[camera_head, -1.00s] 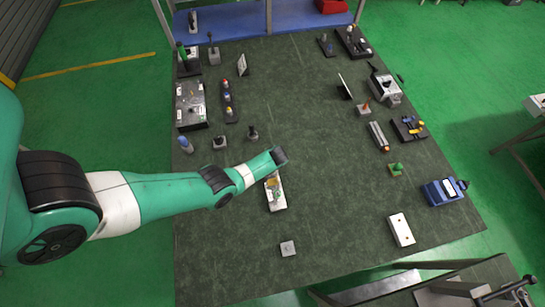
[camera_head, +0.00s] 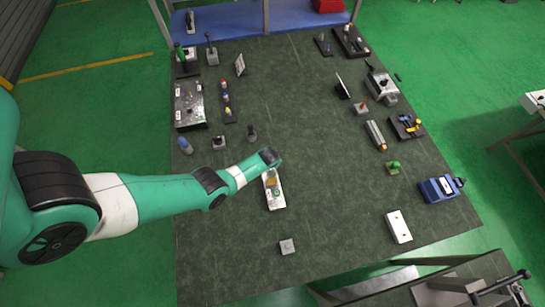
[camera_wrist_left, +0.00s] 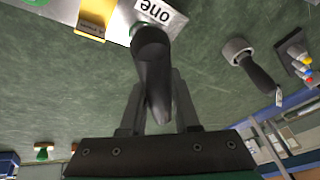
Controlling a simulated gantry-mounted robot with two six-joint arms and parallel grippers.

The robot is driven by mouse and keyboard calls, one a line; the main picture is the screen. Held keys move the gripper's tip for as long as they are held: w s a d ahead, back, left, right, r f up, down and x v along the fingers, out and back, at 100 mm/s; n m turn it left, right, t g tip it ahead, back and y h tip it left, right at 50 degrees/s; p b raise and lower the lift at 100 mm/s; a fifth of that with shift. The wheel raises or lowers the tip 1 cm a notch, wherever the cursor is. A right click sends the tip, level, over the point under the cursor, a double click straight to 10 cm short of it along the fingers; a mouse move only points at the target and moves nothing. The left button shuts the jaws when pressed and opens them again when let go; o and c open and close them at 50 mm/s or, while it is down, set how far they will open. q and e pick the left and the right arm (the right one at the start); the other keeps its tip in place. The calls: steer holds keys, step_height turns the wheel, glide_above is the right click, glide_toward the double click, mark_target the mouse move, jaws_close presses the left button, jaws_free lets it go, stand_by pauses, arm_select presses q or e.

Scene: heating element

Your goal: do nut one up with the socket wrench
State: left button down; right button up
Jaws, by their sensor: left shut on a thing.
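My left gripper (camera_wrist_left: 158,84) is shut on a dark socket wrench (camera_wrist_left: 150,42) in the left wrist view. The wrench's wide end is at the edge of a light metal plate (camera_wrist_left: 122,22), right beside a white label (camera_wrist_left: 160,11) reading "one". A bit of green shows beside the wrench end; nut one is not clearly visible, and I cannot tell whether the socket is around it. In the head view the plate (camera_head: 276,201) lies mid-table below my left wrist (camera_head: 268,157), which hides the wrench. My right gripper is not in view.
A yellow bracket (camera_wrist_left: 93,20) stands on the plate. A second dark-handled tool with a grey round end (camera_wrist_left: 238,50) stands nearby. A small grey block (camera_head: 287,246) and a white block (camera_head: 398,227) lie toward the front. The table's middle (camera_head: 305,110) is clear.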

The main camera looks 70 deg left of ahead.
arm_select(q)
steer(key=shift+d+r+m+h+p, duration=0.15)
steer(key=shift+m+h+p, duration=0.2)
steer(key=shift+m, duration=0.45)
steer(key=shift+w+d+m+t, duration=0.1)
steer(key=shift+m+t, duration=0.3)
steer(key=shift+m, duration=0.2)
steer(key=shift+w+d+f+m+h, duration=0.15)
steer(key=shift+f+m+h, duration=0.15)
steer(key=shift+m, duration=0.3)
steer(key=shift+d+r+m+t+h+p, duration=0.1)
steer(key=shift+m+t+h+p, duration=0.25)
steer(key=shift+m, duration=0.35)
steer(key=shift+d+m+t+h+b, duration=0.3)
steer(key=shift+m+h, duration=0.1)
steer(key=shift+m, duration=0.9)
